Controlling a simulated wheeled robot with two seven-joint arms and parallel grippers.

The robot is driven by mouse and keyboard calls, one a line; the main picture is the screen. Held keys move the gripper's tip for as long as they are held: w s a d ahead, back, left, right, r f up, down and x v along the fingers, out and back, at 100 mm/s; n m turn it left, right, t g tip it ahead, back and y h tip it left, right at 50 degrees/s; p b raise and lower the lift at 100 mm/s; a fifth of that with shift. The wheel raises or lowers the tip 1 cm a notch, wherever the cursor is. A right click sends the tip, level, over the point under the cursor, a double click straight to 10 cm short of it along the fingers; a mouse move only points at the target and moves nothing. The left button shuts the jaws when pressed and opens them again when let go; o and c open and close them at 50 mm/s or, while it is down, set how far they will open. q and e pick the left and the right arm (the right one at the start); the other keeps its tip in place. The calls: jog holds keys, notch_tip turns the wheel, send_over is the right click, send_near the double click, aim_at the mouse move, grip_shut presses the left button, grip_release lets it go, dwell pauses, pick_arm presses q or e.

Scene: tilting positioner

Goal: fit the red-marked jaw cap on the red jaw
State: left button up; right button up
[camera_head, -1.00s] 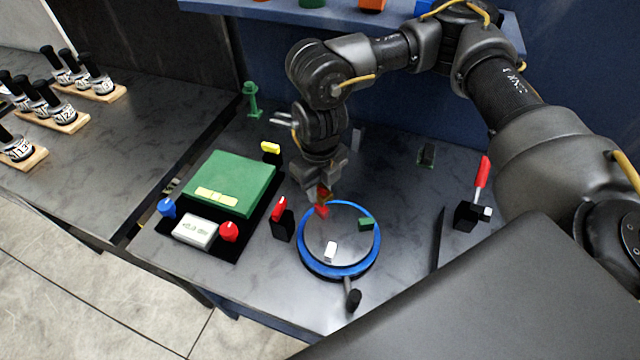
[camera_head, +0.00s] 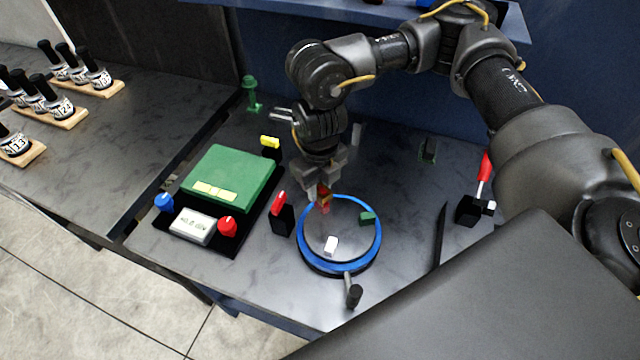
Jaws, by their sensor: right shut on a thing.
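The round positioner (camera_head: 309,263) has a blue rim and a grey plate, with a white jaw (camera_head: 331,245) at the front and a green jaw (camera_head: 367,218) at the right. My right gripper (camera_head: 321,192) points down over the plate's back left edge. It is shut on a small red-marked jaw cap (camera_head: 323,197), which is partly hidden by the fingers. The cap is at the place of the red jaw, which I cannot make out separately now. I cannot tell whether cap and jaw touch. My left gripper is not in view.
A green box (camera_head: 230,178) with blue and red knobs and a display stands to the left. A red-topped black block (camera_head: 281,212) is close beside the positioner. A red-handled lever (camera_head: 484,175) stands at the right. A black handle (camera_head: 354,296) projects in front.

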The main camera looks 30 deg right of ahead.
aim_at(320, 188)
jog(key=shift+f+b, duration=0.7)
jog(key=shift+f, duration=0.4)
jog(key=o, duration=1.6)
jog(key=shift+r, duration=0.15)
notch_tip(320, 188, up, 7)
jog(key=p, duration=0.6)
